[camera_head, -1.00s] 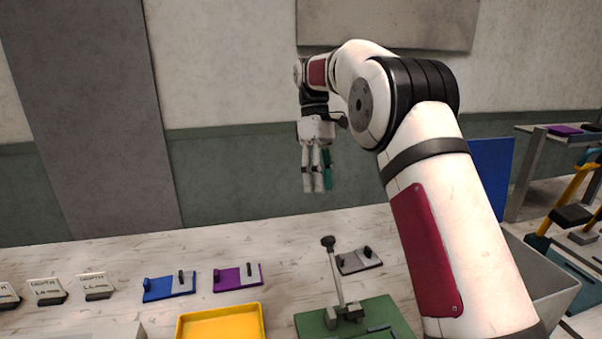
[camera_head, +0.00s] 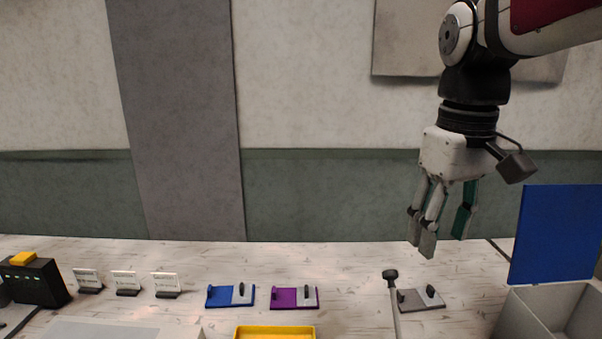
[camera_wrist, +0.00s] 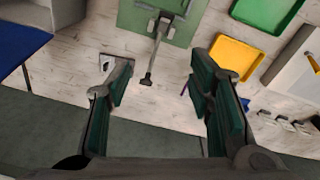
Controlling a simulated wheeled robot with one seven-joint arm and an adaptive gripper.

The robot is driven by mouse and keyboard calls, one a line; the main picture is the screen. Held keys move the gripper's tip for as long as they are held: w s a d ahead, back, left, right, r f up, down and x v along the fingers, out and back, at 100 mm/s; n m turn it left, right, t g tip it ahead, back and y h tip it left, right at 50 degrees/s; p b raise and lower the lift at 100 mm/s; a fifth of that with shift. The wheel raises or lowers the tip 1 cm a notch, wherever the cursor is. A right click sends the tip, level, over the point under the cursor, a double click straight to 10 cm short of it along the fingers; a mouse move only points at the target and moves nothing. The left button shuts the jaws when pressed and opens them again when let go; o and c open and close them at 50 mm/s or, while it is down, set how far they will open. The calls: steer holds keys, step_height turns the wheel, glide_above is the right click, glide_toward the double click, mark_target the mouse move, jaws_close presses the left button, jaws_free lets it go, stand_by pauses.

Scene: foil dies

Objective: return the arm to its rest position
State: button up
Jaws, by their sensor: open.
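My gripper (camera_head: 443,228) hangs from my arm at the upper right of the head view, pointing down, in the air above the back of the table. Its fingers are spread with green pads, and nothing is between them. In the wrist view my gripper (camera_wrist: 160,95) is open, with the table below it and a dark lever knob (camera_wrist: 146,81) showing between the fingers. The arm's upper links run out of the head view at the top right.
The white table (camera_head: 350,265) holds a blue die (camera_head: 230,295), a purple die (camera_head: 294,298), a grey die (camera_head: 420,299), a yellow tray (camera_head: 275,332) and a lever (camera_head: 391,278). A grey bin (camera_head: 525,318) and blue panel (camera_head: 556,233) stand at the right.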

steer(key=s+f+m+t, duration=0.1)
steer(key=s+f, duration=0.2)
steer(key=s, duration=0.4)
steer(key=s+f+m+t, duration=0.2)
steer(key=s+f, duration=0.2)
steer(key=s, duration=0.3)
steer(key=shift+s+f+m+p, duration=0.2)
steer(key=shift+s+m+p, duration=0.1)
steer(key=shift+s, duration=0.05)
